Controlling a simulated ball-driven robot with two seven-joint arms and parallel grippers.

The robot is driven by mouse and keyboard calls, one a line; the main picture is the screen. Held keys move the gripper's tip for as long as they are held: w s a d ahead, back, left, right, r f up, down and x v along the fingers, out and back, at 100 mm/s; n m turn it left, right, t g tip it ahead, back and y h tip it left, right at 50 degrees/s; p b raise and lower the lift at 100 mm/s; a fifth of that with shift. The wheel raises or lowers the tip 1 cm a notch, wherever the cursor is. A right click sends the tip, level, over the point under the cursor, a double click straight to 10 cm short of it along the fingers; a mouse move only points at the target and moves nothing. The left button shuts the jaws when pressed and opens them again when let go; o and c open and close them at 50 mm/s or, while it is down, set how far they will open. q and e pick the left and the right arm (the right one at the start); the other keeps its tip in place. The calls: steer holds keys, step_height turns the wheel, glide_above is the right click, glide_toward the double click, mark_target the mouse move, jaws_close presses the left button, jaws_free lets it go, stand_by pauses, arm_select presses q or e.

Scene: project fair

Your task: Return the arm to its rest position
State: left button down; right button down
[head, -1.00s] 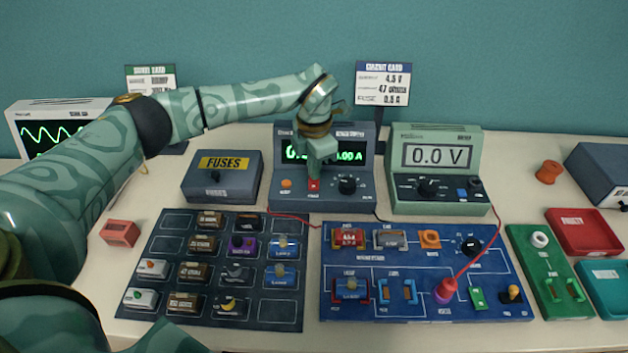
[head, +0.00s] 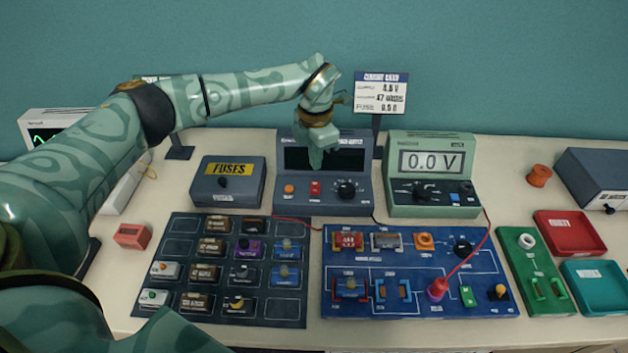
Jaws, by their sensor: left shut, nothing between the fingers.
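My left arm (head: 250,90) comes in from the left and reaches over the back of the table. My left gripper (head: 316,160) is shut and empty, pointing down in front of the power supply (head: 324,205). It hides part of the supply's display, which looks dark. The red switch (head: 315,188) on the supply's front is in view just below the fingertips, with a gap between them. My right gripper is not in view.
A grey fuses box (head: 228,188) and a green meter (head: 432,200) reading 0.0 V flank the supply. In front lie a dark parts tray (head: 178,225) and a blue circuit board (head: 420,310). A circuit card (head: 381,92) stands behind.

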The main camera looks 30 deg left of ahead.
arm_select(q)
steer(key=shift+r+p, duration=0.35)
steer(key=shift+r, duration=0.4)
